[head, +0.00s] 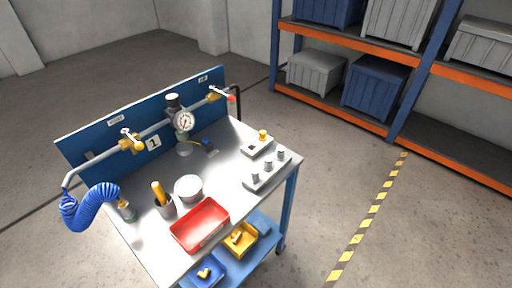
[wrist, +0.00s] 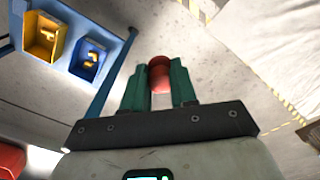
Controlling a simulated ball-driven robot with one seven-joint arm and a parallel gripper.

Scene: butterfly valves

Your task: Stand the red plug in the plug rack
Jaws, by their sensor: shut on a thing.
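My gripper (wrist: 158,80) shows in the wrist view, its two green fingers shut on the red plug (wrist: 159,70). The plug's red rounded body sticks out between the fingertips, with the floor behind it. Neither my gripper nor the held plug shows in the head view. On the right part of the bench in the head view is a small pale block (head: 257,149) with a yellow plug (head: 262,134) and a dark square mark. In front of it a longer pale block (head: 268,175) carries three grey upright pieces. I cannot tell which is the plug rack.
The steel bench (head: 142,232) also holds a red tray (head: 201,224), a white round tub (head: 188,188) and a cup (head: 165,208). A blue panel (head: 90,140) with pipe, gauge and valves stands along its back. Clear floor lies right of the bench.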

